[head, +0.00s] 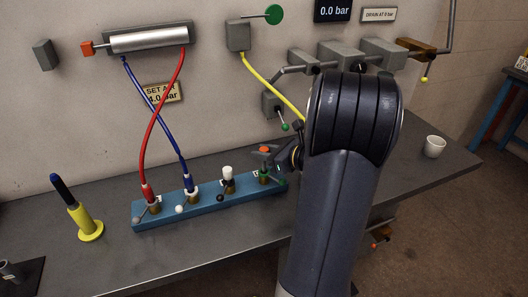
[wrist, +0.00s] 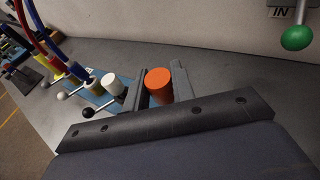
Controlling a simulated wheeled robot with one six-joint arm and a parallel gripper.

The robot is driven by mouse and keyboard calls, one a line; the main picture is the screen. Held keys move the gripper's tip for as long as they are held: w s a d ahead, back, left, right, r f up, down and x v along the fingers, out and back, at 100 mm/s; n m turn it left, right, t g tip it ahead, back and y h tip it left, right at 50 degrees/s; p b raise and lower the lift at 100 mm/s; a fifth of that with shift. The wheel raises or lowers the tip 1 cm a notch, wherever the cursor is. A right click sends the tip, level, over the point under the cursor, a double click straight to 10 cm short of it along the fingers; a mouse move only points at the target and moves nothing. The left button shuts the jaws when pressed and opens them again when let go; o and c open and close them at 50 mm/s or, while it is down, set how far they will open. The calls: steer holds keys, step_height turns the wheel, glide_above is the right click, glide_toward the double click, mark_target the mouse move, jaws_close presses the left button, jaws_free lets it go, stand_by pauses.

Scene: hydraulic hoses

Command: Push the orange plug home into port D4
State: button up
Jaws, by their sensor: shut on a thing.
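The orange plug (head: 264,150) is at the right end of the blue port block (head: 195,206), at the rightmost port. In the wrist view the plug (wrist: 159,86) stands between the two dark fingers of my gripper (wrist: 162,92). My gripper (head: 266,160) is shut on it, coming in from the right. The port label there is too small to read, and the fingers hide much of the plug's lower part. I cannot tell how deep the plug sits.
A red hose (head: 146,160) and a blue hose (head: 166,137) run into the block's left ports. A white cap (head: 227,172) tops the third port. Small ball levers stick out in front. A yellow hose (head: 270,84) passes behind my arm. A cup (head: 434,146) stands right.

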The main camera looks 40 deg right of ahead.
mark_target(264, 171)
steer(key=shift+f+b, duration=1.55)
steer(key=shift+f, duration=0.3)
stand_by(0.5)
steer(key=shift+r, duration=0.15)
steer(key=shift+r+p, duration=1.3)
steer(key=shift+r, duration=0.1)
steer(key=shift+f+b, duration=1.3)
steer(key=shift+f, duration=0.25)
stand_by(0.4)
steer(key=o, duration=1)
steer(key=shift+o, duration=0.2)
steer(key=v, duration=1.1)
steer(key=shift+w, duration=0.1)
